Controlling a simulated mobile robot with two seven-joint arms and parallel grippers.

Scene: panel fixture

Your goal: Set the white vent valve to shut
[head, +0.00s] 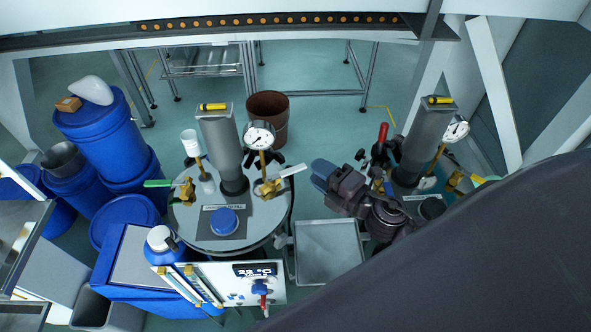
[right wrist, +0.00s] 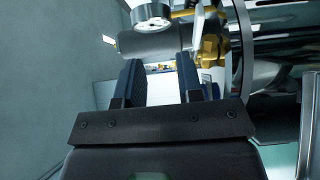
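The white vent valve handle (head: 293,170) sits on a brass valve body (head: 270,187) at the right side of the left vessel's round lid. The handle points right and slightly up in the head view. My right gripper (head: 323,174) is to the right of the handle and apart from it. In the right wrist view, the blue fingers of my right gripper (right wrist: 159,78) stand apart with nothing held between them. A brass fitting (right wrist: 211,47) and a white part beside it show beyond the fingers, right of the gap. My left gripper is not in view.
A pressure gauge (head: 259,136) stands just above the valve, beside a grey cylinder (head: 221,150). A green handle (head: 158,183) is at the lid's left. A second vessel with a red handle (head: 383,132) is near my right arm. A grey tray (head: 328,250) lies below.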

